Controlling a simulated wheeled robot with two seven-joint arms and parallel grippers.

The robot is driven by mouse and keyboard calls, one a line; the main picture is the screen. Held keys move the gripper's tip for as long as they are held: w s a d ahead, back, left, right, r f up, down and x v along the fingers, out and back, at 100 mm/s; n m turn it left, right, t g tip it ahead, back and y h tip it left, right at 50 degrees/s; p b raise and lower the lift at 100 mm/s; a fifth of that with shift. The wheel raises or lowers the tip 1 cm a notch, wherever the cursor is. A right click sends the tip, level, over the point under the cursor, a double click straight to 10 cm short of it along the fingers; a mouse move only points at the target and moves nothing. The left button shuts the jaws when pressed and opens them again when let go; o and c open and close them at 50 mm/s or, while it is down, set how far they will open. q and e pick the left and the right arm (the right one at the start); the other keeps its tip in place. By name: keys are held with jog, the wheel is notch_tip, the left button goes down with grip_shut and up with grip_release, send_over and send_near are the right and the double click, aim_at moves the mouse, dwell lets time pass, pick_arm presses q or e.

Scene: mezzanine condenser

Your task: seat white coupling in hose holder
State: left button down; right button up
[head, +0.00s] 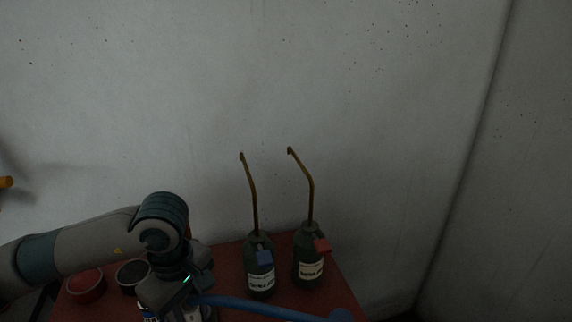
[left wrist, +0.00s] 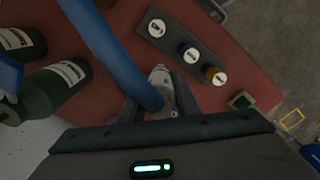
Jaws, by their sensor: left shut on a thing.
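My left gripper (left wrist: 160,92) is shut on the white coupling (left wrist: 160,76), which looks pale grey-white, at the end of a thick blue hose (left wrist: 103,48). In the head view my left gripper (head: 180,306) is at the bottom edge, its fingers largely hidden, with the blue hose (head: 260,309) running right from it. The hose holder appears to be the dark grey bar (left wrist: 172,42) with white, blue and yellow round marks, in the left wrist view. The coupling is apart from the bar in that picture; its height above the bar is unclear. My right gripper is not in view.
Two dark bottles with bent brass spouts, one blue-tagged (head: 260,277) and one red-tagged (head: 308,266), stand on the red tabletop (head: 343,292). A red tub (head: 86,287) and a dark tub (head: 132,275) are left. A small green-topped item (left wrist: 241,100) lies near the table edge.

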pick_arm(q)
jog(key=m, duration=0.3)
jog(key=a+m, duration=0.1)
jog(key=m, duration=0.1)
jog(key=shift+a+f+m, duration=0.1)
jog(key=shift+f+m, duration=0.15)
jog(key=shift+m, duration=0.05)
jog(key=m, duration=0.3)
jog(key=a+m, duration=0.1)
jog(key=m, duration=0.2)
jog(key=shift+a+f+m, duration=0.15)
jog(key=shift+f+m, duration=0.05)
jog(key=shift+m, duration=0.1)
notch_tip(320, 180, up, 7)
notch_tip(320, 180, down, 7)
dwell(0.4)
jog(key=shift+r, duration=0.15)
